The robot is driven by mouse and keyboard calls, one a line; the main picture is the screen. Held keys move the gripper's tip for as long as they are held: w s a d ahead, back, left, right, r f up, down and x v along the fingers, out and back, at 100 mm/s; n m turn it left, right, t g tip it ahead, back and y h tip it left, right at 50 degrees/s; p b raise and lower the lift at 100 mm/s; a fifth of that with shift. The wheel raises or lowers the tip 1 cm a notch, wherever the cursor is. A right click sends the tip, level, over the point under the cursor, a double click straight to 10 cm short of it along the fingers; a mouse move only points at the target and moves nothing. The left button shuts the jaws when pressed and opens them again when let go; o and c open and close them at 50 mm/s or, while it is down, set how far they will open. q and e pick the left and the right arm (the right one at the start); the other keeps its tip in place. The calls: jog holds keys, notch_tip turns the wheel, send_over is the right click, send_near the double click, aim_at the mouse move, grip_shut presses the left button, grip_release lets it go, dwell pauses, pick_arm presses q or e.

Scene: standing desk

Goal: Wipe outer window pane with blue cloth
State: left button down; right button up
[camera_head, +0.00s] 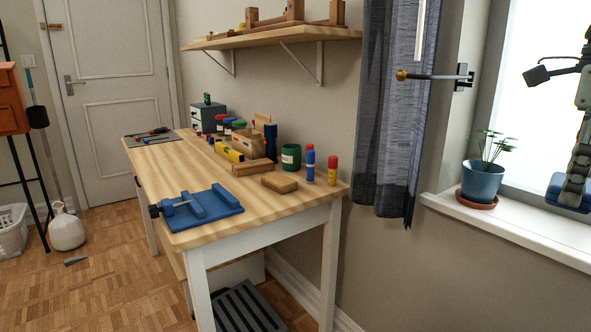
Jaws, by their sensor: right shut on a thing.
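The window pane (522,112) is a bright white area at the right edge of the head view. Its right part is cut off by the frame. My right gripper (574,184) is in front of the pane at the far right, pointing down. It is shut on the blue cloth (556,189), a thick blue pad just above the sill. I cannot tell whether the cloth touches the pane. My left gripper is not in view.
A plant in a blue pot (482,182) stands on the white windowsill (515,229), left of the cloth. A dark curtain (385,120) hangs left of the window. A wooden desk (285,208) holds a blue vise-like tool (203,206) and several small items. A shelf (270,38) is above.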

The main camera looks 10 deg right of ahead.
jog(key=s+d+f+n, duration=0.2)
jog(key=f+n, duration=0.1)
jog(key=f, duration=0.4)
jog(key=s+d+f+n, duration=0.1)
jog(key=d+f+n, duration=0.15)
jog(key=f, duration=0.45)
jog(key=w+a+f+n+p, duration=0.2)
jog(key=a+f+n, duration=0.6)
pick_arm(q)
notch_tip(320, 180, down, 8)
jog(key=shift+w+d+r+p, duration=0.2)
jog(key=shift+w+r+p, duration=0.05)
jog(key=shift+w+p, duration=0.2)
pick_arm(e)
jog(key=w+a+f+n, duration=0.1)
jog(key=w+a+n, duration=0.2)
jog(key=a+n, duration=0.4)
jog(key=w+a+f+n, duration=0.1)
jog(key=w+a+n, duration=0.3)
jog(key=a, duration=1.2)
jog(key=n, duration=0.4)
